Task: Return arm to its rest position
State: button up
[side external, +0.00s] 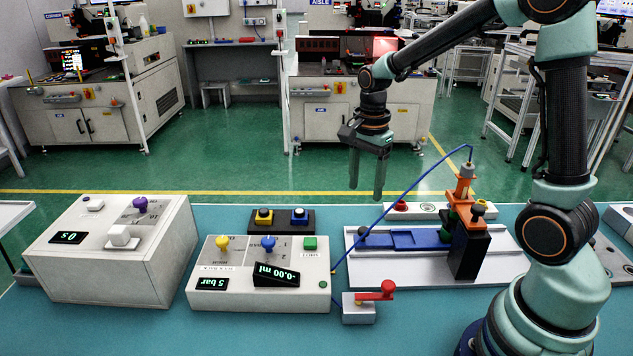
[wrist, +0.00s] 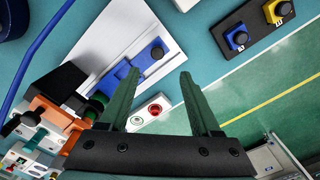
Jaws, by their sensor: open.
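My gripper (side external: 366,175) hangs from my raised arm, fingers pointing down, above the back edge of the teal table (side external: 120,335). Its two green fingers show spread apart in the wrist view (wrist: 160,95), with nothing between them. It touches nothing that I can see. The blue slide fixture (side external: 405,238) on its white plate (side external: 400,273) lies below and to the right of the gripper in the side view. An orange and black dispensing unit (side external: 467,215) stands on that plate with a blue tube attached.
A white box with a purple knob (side external: 140,204) and a control box with yellow and blue knobs (side external: 260,290) stand at left. A dark two-button box (side external: 281,220) sits behind them. A red-lever valve (side external: 375,292) stands in front. A white button panel (wrist: 150,113) lies near the fixture.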

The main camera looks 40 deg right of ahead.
jog(key=shift+r, duration=0.55)
jog(key=s+a+r+n+t, duration=0.5)
jog(key=s+a+r+n, duration=0.2)
jog(key=n, duration=1.1)
jog(key=shift+s+a+r+t, duration=0.3)
jog(key=shift+s+a+r, duration=0.1)
jog(key=shift+s+r, duration=0.6)
jog(key=shift+w, duration=0.1)
